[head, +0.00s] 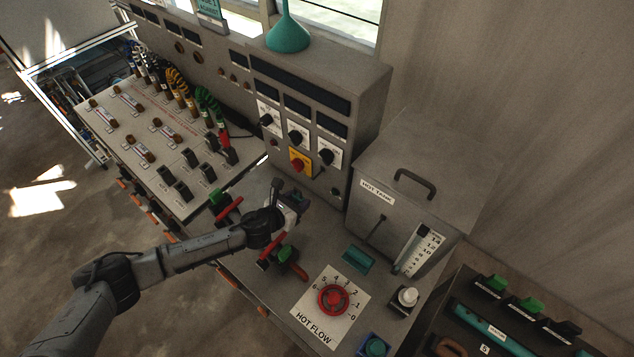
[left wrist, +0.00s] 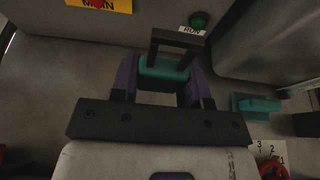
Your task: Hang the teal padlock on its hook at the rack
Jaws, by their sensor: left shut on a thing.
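The teal padlock (left wrist: 163,70) shows in the left wrist view, with its dark square shackle standing up beyond the fingertips. My left gripper (left wrist: 160,84) is shut on its body, one finger on each side. In the head view my left gripper (head: 294,199) is above the grey console, in front of the upright control cabinet, and the padlock is too small and dark there to make out clearly. I cannot pick out the rack or its hook with certainty in either view. My right gripper is not in view.
The control cabinet (head: 313,110) with knobs stands behind the gripper. The hot tank box (head: 408,190) is to its right. Red-handled levers (head: 271,250) and the red hot flow dial (head: 333,299) rise from the console. A teal block (head: 358,260) lies near the tank.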

